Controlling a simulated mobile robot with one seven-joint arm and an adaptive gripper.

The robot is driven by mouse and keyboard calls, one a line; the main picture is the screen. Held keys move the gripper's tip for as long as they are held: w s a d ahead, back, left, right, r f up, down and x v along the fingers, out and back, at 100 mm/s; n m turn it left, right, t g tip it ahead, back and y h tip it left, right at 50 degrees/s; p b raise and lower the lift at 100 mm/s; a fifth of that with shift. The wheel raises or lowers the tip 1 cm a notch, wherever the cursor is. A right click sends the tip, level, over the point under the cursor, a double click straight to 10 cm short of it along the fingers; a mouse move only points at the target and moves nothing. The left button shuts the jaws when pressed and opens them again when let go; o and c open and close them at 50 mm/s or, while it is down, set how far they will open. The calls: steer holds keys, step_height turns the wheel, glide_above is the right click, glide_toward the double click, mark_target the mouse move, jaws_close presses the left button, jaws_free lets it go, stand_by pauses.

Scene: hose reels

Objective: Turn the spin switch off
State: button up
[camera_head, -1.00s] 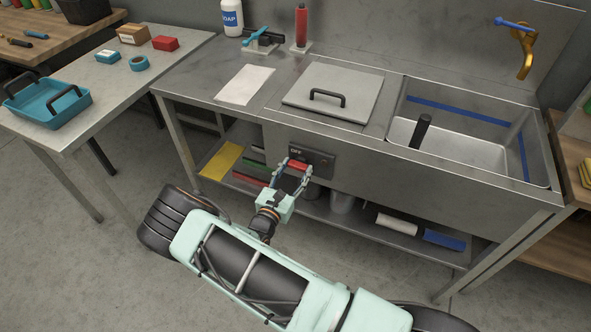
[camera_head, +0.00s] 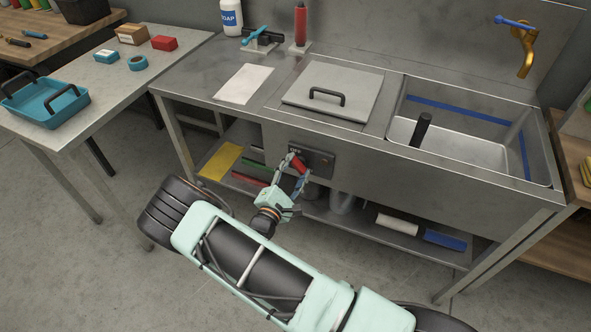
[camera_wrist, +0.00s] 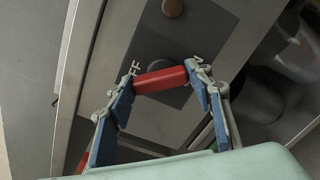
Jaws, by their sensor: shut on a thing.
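The spin switch has a red handle (camera_head: 299,164) on a dark control panel (camera_head: 322,158) on the front of the steel sink unit. In the wrist view the red handle (camera_wrist: 160,79) lies between the blue finger pads of my gripper (camera_wrist: 162,85), which are shut on its two ends. Printed letters show on the panel beside each pad, partly covered. My gripper (camera_head: 298,171) is at the panel in the head view, and the red handle is tilted there. A round brown knob (camera_wrist: 172,7) sits farther along the panel.
The counter above has a lid with a black handle (camera_head: 327,97) and a basin (camera_head: 500,125) at the right. A lower shelf holds a yellow cloth (camera_head: 220,161), a white roll (camera_head: 397,223) and a blue one (camera_head: 444,239). A side table with a blue tray (camera_head: 45,105) stands left.

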steer(key=m, duration=0.4)
steer(key=shift+d+m+b, duration=0.1)
steer(key=shift+m+b, duration=0.2)
steer(key=shift+b, duration=0.1)
steer(key=shift+m+b, duration=0.35)
steer(key=shift+m, duration=1.55)
steer(key=o, duration=1.2)
steer(key=shift+c, duration=0.2)
steer(key=v, duration=1.2)
